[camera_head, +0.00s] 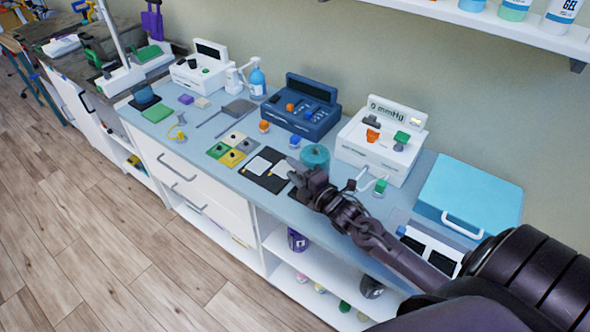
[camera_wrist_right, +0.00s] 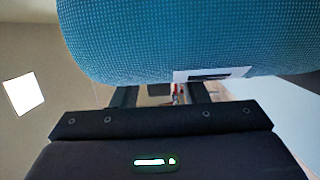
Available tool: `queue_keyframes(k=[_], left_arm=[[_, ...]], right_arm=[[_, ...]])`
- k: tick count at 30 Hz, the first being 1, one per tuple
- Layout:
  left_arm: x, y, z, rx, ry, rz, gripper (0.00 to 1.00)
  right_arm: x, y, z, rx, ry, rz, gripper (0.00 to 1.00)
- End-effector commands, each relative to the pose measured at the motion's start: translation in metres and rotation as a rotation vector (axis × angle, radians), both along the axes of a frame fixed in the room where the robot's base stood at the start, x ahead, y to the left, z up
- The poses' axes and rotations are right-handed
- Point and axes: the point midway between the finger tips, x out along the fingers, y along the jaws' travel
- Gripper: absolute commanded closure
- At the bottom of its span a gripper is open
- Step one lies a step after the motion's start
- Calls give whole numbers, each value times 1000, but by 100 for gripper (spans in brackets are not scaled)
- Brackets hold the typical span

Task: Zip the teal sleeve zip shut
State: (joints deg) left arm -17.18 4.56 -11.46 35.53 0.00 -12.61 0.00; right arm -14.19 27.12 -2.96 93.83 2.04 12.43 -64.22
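The teal sleeve (camera_head: 315,156) is a short, upright, rounded cylinder on the blue-grey counter. My right gripper (camera_head: 301,181) is at its near side, just in front and to the left. In the wrist view the sleeve (camera_wrist_right: 170,40) fills the top as teal woven fabric, with a white patch and dark slot (camera_wrist_right: 211,73) at its lower edge. The right gripper's two dark fingers (camera_wrist_right: 161,96) stand apart below it, their tips partly hidden by the sleeve. I cannot make out the zip pull or whether a finger touches the sleeve. My left gripper is not in view.
A black mat with white cards (camera_head: 270,170) lies left of the gripper. A blue box with knobs (camera_head: 300,108) and a white device (camera_head: 381,138) stand behind. A teal case (camera_head: 469,192) is at the right. A green-topped item (camera_head: 380,187) is close to my right arm.

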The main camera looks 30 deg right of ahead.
Motion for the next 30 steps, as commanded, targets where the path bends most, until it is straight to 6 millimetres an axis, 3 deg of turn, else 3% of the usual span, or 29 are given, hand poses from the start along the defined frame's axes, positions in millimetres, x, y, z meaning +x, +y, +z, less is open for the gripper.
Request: queue_keyframes(k=[6,15,23,30], left_arm=[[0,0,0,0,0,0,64],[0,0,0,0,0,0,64],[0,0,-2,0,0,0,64],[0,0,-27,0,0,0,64]], right_arm=[[0,0,0,0,0,0,63],[0,0,0,0,0,0,100],[0,0,-2,0,0,0,100],[0,0,-33,0,0,0,100]])
